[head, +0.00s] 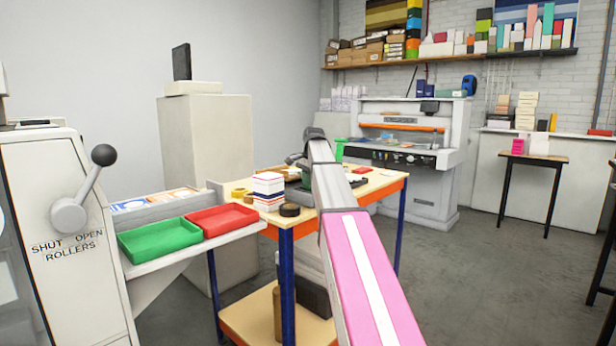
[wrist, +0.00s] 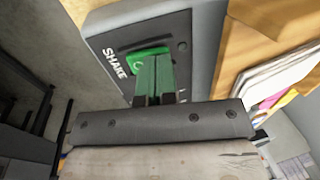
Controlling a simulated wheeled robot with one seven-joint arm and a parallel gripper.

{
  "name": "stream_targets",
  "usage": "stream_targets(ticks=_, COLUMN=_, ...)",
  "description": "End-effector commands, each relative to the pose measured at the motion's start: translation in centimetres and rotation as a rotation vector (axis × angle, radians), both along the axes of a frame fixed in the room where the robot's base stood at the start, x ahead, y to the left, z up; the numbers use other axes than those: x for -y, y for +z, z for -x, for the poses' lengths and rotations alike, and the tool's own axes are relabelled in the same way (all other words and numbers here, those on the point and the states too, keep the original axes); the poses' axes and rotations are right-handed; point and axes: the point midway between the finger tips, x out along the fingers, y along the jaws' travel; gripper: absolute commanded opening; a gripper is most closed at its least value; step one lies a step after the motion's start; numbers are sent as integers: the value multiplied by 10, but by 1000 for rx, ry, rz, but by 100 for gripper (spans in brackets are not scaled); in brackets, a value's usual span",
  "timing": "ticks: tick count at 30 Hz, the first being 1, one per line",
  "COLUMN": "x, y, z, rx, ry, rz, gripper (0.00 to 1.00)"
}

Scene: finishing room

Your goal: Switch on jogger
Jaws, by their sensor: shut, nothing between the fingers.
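The jogger's dark control panel (wrist: 120,35) fills the upper middle of the wrist view, with the word SHAKE beside a green switch (wrist: 135,65). My gripper (wrist: 158,62) is shut and empty. Its dark green fingers point at the switch and cover part of it. I cannot tell whether the tips touch the switch, or which way it is set. In the head view my arm reaches over the workbench (head: 375,188) and hides much of the jogger there.
On the bench, a striped paper stack (head: 268,190) and a dark tape roll (head: 289,210) sit left of my arm. Green (head: 160,240) and red (head: 222,220) trays lie nearer on the left. A cutting machine (head: 405,135) stands behind.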

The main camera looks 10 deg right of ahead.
Motion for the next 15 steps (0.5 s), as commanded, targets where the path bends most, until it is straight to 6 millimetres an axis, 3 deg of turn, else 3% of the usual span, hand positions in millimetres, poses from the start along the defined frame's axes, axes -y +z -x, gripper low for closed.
stream_targets(ticks=15, x=-2, y=-7, z=-2, rx=-1, ry=0, rz=0, gripper=0)
